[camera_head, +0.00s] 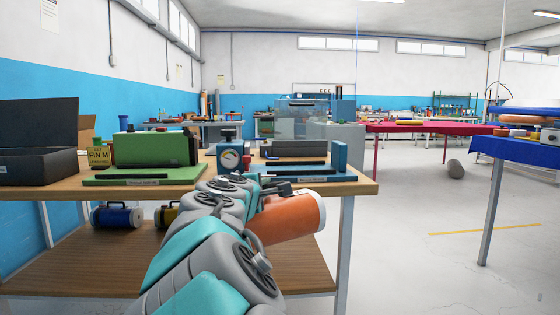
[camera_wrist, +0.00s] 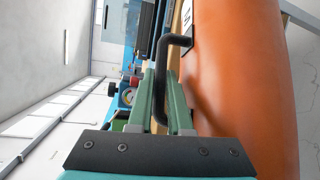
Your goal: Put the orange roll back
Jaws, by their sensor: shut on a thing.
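The orange roll (camera_head: 285,217) is held in front of the workbench's right front edge, lying roughly sideways, with its pale end facing right. In the wrist view the roll (camera_wrist: 235,75) fills the right side, and a black handle (camera_wrist: 165,80) stands off its surface. My gripper (camera_wrist: 163,85) has green fingers that are shut on this handle. In the head view my arm hides the gripper's fingers and the roll's left end.
The workbench (camera_head: 355,187) carries a green device (camera_head: 155,148), a dial gauge box (camera_head: 232,158), a blue tray and a black case (camera_head: 40,140).

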